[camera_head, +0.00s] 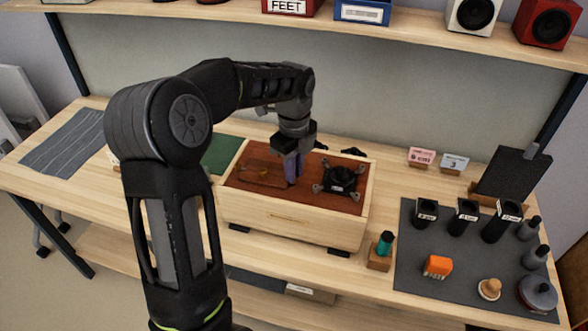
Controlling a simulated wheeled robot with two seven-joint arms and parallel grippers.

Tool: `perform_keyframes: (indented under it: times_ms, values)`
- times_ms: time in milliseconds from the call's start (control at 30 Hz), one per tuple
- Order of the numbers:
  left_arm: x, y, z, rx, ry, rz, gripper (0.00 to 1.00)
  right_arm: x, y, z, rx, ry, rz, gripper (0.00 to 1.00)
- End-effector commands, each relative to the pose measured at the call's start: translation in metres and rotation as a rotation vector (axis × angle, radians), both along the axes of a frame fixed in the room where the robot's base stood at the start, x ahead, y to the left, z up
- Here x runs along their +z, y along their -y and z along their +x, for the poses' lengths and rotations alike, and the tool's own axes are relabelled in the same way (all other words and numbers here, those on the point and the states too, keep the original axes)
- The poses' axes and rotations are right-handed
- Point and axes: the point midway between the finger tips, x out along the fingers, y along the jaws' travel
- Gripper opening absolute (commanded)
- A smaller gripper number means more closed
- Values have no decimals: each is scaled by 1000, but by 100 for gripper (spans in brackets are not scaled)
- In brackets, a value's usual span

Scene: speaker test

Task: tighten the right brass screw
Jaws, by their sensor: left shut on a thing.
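A light wooden box (290,225) with a red-brown top panel (305,197) stands on the workbench. My left gripper (292,152) points down over the middle of that panel. It is shut on a purple-handled tool (291,168), which stands about upright with its lower end at or just above the panel. I cannot tell whether its tip touches anything. A brown plate (262,175) lies on the panel left of the tool. A black part with several arms (340,178) sits to the right. The right brass screw cannot be made out. My right gripper is not in view.
A dark mat (412,270) at the right holds black cups (462,217), an orange block (437,266) and a wooden knob (489,288). A shelf (400,25) runs above the bench.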

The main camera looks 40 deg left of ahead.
Motion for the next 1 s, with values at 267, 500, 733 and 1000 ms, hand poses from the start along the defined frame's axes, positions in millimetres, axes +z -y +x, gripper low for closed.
perform_keyframes:
  times_ms: [267,500,733,1000]
  values:
    - [0,0,0,0,1,0,33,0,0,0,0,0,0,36]
    - [0,0,0,0,0,0,36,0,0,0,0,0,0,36]
    - [11,0,1,1,4,2,36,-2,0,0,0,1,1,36]
    - [53,0,1,0,5,1,36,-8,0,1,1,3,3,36]
